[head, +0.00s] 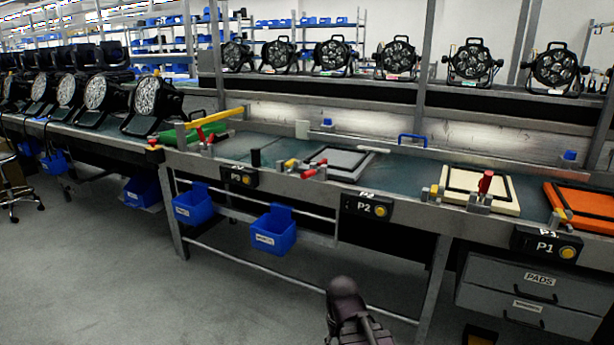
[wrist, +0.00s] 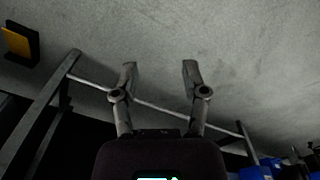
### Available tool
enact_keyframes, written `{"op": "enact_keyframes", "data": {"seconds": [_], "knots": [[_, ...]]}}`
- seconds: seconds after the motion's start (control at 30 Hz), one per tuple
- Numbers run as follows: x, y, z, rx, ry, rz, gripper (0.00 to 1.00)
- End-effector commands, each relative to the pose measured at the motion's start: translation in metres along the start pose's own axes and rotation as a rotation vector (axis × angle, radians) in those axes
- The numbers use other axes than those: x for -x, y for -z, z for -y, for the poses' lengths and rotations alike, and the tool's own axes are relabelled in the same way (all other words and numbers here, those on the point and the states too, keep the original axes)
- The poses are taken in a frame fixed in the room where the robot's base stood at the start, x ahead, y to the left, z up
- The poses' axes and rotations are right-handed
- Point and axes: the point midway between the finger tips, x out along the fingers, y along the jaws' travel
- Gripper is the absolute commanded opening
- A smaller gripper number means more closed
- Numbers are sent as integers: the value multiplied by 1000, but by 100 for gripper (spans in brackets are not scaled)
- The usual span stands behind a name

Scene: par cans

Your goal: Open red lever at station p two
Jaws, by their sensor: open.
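The P2 sign box (head: 367,207) hangs on the bench's front edge in the head view. To its right, an upright red lever (head: 486,182) stands at the front edge of a cream panel (head: 460,181). To its left, another red lever (head: 309,172) lies low by a grey panel (head: 345,163). I cannot tell for certain which belongs to P2. In the wrist view my gripper (wrist: 159,80) is open and empty, with its fingers apart above the floor. No lever shows in that view.
The P1 sign box (head: 546,243) and an orange panel (head: 585,205) are farther right. The P3 sign box (head: 238,178) is left. Blue bins (head: 272,232) hang under the bench, and drawers (head: 528,290) stand under its right part.

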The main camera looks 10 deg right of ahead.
Motion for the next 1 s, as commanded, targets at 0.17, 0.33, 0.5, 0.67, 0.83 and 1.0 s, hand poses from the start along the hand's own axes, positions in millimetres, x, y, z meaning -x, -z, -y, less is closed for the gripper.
{"op": "enact_keyframes", "data": {"seconds": [0.17, 0.33, 0.5, 0.67, 0.83, 1.0], "knots": [[0, 1, 0, -1, -2, -1, 69], [4, 10, -3, -25, -38, -19, 69], [14, 37, -11, -91, -143, -79, 69], [36, 79, -24, -195, -296, -201, 69], [72, 133, -33, -302, -462, -398, 69], [117, 188, -29, -375, -582, -635, 69]]}}
